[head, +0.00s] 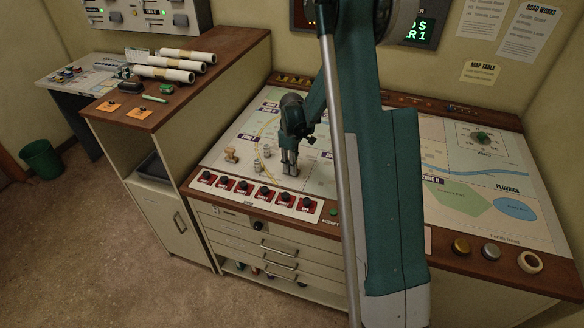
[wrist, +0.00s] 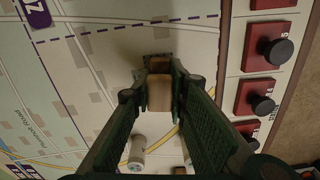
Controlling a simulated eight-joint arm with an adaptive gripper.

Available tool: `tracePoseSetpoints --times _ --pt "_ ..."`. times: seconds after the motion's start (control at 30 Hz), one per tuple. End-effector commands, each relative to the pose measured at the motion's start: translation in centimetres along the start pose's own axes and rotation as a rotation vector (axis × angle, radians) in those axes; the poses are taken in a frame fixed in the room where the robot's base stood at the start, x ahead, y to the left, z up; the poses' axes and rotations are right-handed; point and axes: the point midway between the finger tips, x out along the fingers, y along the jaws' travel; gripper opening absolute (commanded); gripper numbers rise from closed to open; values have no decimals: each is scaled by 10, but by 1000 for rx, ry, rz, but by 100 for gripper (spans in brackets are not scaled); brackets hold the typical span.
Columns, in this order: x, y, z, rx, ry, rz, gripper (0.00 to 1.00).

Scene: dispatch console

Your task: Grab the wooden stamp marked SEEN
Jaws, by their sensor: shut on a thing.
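My gripper (head: 289,168) is low over the map table, just behind the row of red switches. In the wrist view, my gripper (wrist: 160,90) is shut on a wooden stamp (wrist: 160,92), a light tan block with a darker brown part beyond it. No marking on it is readable, so I cannot tell whether it says SEEN. The fingers mostly hide it in the head view. I cannot tell whether it touches the map. Another light wooden piece (head: 231,155) stands on the map to the left, its marking also unreadable.
Small grey cylinders (head: 258,166) stand on the map left of my gripper; a pale one (wrist: 136,154) shows in the wrist view. Red switch plates with black knobs (head: 245,187) line the front edge. Paper rolls (head: 165,74) lie on the left cabinet.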

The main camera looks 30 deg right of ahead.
Motion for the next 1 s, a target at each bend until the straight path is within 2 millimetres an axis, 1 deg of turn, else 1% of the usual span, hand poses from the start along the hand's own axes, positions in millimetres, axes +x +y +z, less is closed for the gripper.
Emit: tracePoseSetpoints --times 0.17,0.37,0.47,0.8,1.0 --pt "-3 0 0 0 0 0 5" --pt "-16 0 0 0 0 0 5" --pt "-27 0 0 0 0 0 5" --pt "-74 0 0 0 0 0 5" --pt "-94 0 0 0 0 0 5"
